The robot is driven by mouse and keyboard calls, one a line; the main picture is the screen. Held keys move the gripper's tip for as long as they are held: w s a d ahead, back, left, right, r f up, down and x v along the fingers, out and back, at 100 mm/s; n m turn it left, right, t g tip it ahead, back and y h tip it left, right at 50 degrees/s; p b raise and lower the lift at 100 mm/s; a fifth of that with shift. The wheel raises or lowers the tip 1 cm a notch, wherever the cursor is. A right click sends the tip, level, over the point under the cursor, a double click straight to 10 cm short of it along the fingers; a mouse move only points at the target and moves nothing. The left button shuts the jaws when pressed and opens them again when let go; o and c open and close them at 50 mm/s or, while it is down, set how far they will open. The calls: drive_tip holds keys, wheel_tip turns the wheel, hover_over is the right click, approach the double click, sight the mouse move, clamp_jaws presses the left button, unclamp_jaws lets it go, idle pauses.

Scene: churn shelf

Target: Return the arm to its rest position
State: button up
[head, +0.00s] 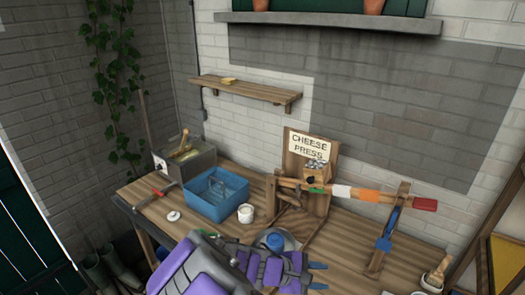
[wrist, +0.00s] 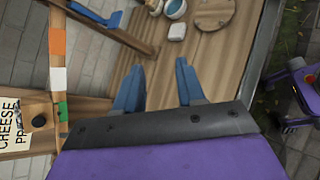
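My gripper (head: 319,276) shows low in the head view, at the end of my purple arm, with its blue fingers pointing right over the wooden bench (head: 150,215). Nothing is held. My folded purple arm covers part of the bench's front edge.
The cheese press (head: 290,160) stands behind my gripper, its striped lever (head: 365,194) reaching right to a wooden post (head: 392,225). A blue bin (head: 203,207), white cup (head: 245,213) and grey machine (head: 188,165) stand left. A wall shelf (head: 245,90) hangs above.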

drive_tip(key=s+d+r+m+g+y+b, duration=0.1)
drive_tip(key=s+d+r+m+g+y, duration=0.15)
drive_tip(key=s+m, duration=0.35)
drive_tip(key=s+d+r+m+g+y, duration=0.2)
drive_tip(key=s+d+m+y, duration=0.15)
drive_tip(key=s, duration=0.45)
drive_tip(key=s+a+m+y+b, duration=0.1)
drive_tip(key=s+a+m+y, duration=0.3)
drive_tip(key=s, duration=0.9)
drive_tip(key=shift+a+r+y+b, duration=0.4)
drive_tip(key=shift+a+y, duration=0.4)
drive_tip(key=shift+a, duration=0.35)
